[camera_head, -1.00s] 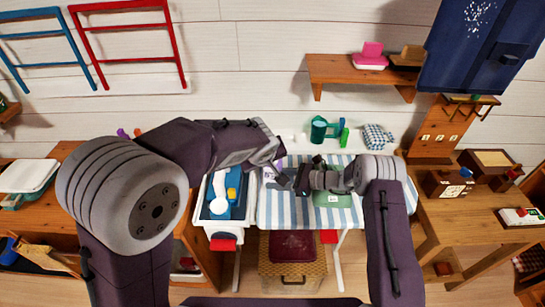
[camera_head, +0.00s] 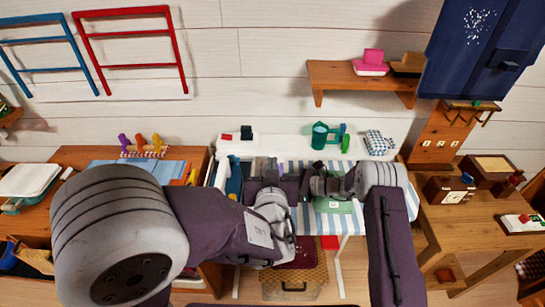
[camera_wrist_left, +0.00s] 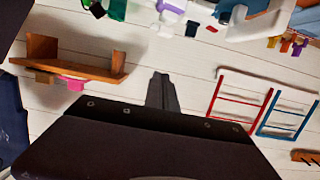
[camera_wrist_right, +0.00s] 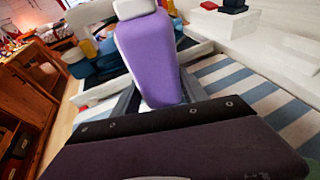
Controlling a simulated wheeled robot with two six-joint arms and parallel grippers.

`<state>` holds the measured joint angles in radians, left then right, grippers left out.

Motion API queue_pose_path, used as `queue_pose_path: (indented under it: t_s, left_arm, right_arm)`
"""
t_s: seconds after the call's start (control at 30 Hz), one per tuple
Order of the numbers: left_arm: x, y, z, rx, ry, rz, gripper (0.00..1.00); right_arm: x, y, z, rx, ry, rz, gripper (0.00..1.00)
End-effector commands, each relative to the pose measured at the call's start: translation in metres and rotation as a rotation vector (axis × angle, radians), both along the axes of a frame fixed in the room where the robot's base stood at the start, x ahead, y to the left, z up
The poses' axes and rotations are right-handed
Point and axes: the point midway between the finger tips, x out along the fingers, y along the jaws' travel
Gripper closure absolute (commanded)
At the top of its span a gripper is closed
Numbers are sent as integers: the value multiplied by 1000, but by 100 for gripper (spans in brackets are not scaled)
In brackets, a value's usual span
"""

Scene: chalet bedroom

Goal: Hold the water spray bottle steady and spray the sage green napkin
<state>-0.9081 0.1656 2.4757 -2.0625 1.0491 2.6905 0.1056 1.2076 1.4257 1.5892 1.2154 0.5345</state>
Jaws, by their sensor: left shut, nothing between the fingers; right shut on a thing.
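The purple and white spray bottle (camera_wrist_right: 150,58) is between the fingers of my right gripper (camera_wrist_right: 148,100), which is shut on it, in the right wrist view. In the head view the right gripper (camera_head: 306,186) is over the striped cloth, and the bottle is mostly hidden by my left arm. The sage green napkin (camera_head: 336,207) lies on the striped cloth, partly covered by my right arm. My left gripper (camera_head: 266,164) is shut and empty, to the left of the right gripper. Its closed fingers also show in the left wrist view (camera_wrist_left: 161,88).
The blue-and-white striped cloth (camera_head: 352,218) covers much of the white table. A green mug (camera_head: 319,136) and a checked cloth (camera_head: 377,143) are at the back. A wooden desk (camera_head: 470,222) stands right. A wall shelf (camera_head: 335,73) hangs above.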

Motion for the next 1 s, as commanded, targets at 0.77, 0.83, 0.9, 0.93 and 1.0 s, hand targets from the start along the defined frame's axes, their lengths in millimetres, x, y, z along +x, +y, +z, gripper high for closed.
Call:
queue_pose_path:
  t_s: [0.77, 0.83, 0.9, 0.93, 1.0]
  left_arm:
    - [97, 1, -55, 3, 6, 2, 100]
    - [97, 0, -60, 3, 5, 1, 100]
    - [97, 0, -64, 1, 4, 2, 100]
    - [97, 0, -64, 1, 4, 2, 100]
    - [97, 0, -65, 1, 4, 2, 100]
  right_arm:
    - [0, 0, 0, 0, 0, -1, 72]
    - [0, 0, 0, 0, 0, -1, 72]
    - [0, 0, 0, 0, 0, 0, 72]
    - [0, 0, 0, 0, 0, 0, 72]
    - [0, 0, 0, 0, 0, 0, 72]
